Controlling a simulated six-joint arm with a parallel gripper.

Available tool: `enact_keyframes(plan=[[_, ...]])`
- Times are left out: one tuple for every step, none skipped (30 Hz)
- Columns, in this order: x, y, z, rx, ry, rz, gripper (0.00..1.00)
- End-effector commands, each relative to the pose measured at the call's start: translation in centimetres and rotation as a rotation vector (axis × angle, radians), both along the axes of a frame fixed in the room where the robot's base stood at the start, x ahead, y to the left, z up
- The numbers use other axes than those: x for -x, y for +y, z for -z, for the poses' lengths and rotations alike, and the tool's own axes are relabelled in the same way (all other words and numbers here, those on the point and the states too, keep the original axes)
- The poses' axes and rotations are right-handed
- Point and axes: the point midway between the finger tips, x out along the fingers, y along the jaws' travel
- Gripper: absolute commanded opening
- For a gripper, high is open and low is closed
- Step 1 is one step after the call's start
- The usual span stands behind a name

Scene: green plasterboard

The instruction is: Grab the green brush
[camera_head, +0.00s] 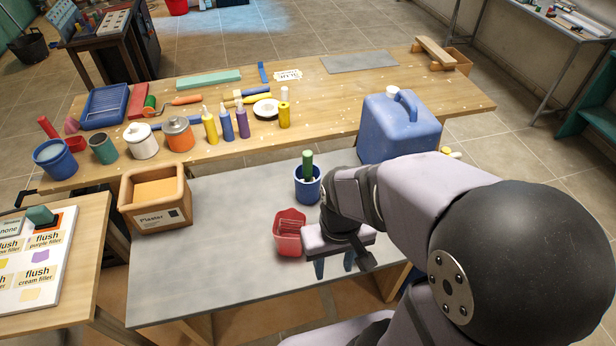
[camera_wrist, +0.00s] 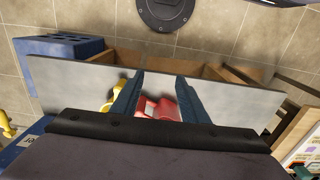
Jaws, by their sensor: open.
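The green brush (camera_head: 308,166) stands upright, handle up, in a small blue cup (camera_head: 308,190) on the grey table. My gripper (camera_head: 334,266) is open and empty, its fingers pointing down over the front part of the grey table, nearer the camera and a little right of the cup. The brush's lower end is hidden inside the cup. In the wrist view my two blue fingers (camera_wrist: 160,98) are spread apart, with a red object (camera_wrist: 158,109) seen between them. I cannot make out the green brush in the wrist view.
A red tub (camera_head: 290,240) stands just left of my gripper. A large blue jug (camera_head: 398,130) stands right of the cup, behind my arm. A plaster box (camera_head: 155,212) sits at the grey table's left end. Bottles and pots line the wooden bench behind. The grey table's left-middle is clear.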

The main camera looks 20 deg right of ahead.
Motion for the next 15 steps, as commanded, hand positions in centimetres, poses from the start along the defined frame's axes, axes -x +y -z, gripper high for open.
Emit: enact_keyframes(plan=[[0.00, 0.00, 0.00, 0.000, 0.000, 0.000, 0.40], [0.00, 0.00, 0.00, 0.000, 0.000, 0.000, 0.40], [0.00, 0.00, 0.00, 0.000, 0.000, 0.000, 0.40], [0.00, 0.00, 0.00, 0.000, 0.000, 0.000, 0.43], [0.00, 0.00, 0.00, 0.000, 0.000, 0.000, 0.45], [0.00, 0.00, 0.00, 0.000, 0.000, 0.000, 0.45], [0.00, 0.00, 0.00, 0.000, 0.000, 0.000, 0.45], [0.00, 0.00, 0.00, 0.000, 0.000, 0.000, 0.45], [0.00, 0.00, 0.00, 0.000, 0.000, 0.000, 0.45], [0.00, 0.00, 0.00, 0.000, 0.000, 0.000, 0.45], [0.00, 0.00, 0.00, 0.000, 0.000, 0.000, 0.45], [0.00, 0.00, 0.01, 0.000, 0.000, 0.000, 0.45], [-0.02, -0.02, 0.05, 0.001, 0.000, -0.003, 0.45], [-0.08, -0.05, 0.13, 0.003, 0.001, -0.009, 0.45], [-0.21, -0.12, 0.31, 0.009, 0.002, -0.024, 0.45]])
